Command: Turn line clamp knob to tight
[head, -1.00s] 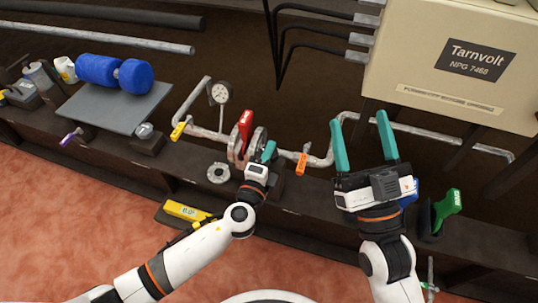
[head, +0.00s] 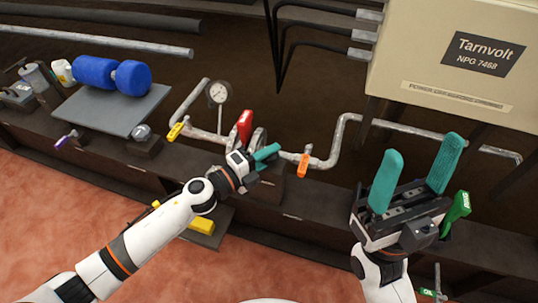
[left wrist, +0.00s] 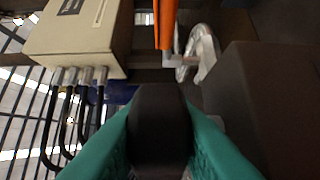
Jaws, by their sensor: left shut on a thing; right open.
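My left gripper (head: 268,153) is at the bench beside the red-handled pipe fitting (head: 244,128), its fingers pointing right. In the left wrist view its teal fingers (left wrist: 160,140) are shut on a dark, rounded knob (left wrist: 158,120), which I take to be the line clamp knob. In the head view the knob is hidden by the gripper, and I see no tight mark. My right gripper (head: 420,165) is open and empty, raised in front of the bench at the right.
An orange valve handle (head: 303,165) on the pipe (head: 338,140) is just right of my left gripper. A dark block (left wrist: 275,100) is close at the right in the left wrist view.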

